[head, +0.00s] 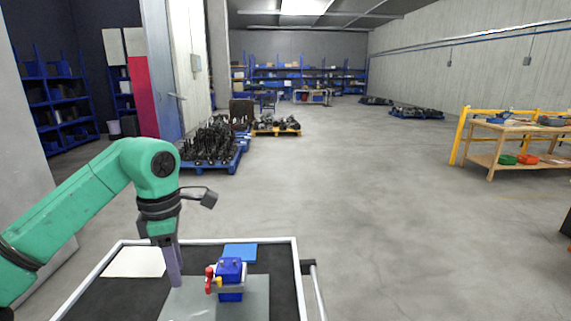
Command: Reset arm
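My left arm is green and comes in from the left. Its gripper (174,268) points down over the cart top, just left of a blue screw jack (231,272) with red and yellow parts. I see a gap between the gripper and the jack. The fingers show as one narrow purple-grey shape, so I cannot tell whether they are open or shut. The jack stands on a grey plate (258,305). My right gripper is not in view.
The cart (288,241) has a pale rim, with a white sheet (135,262) and a blue block (240,252) on it. A blue pallet of dark parts (212,146) stands beyond. A wooden workbench (515,140) is at the right. The middle floor is clear.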

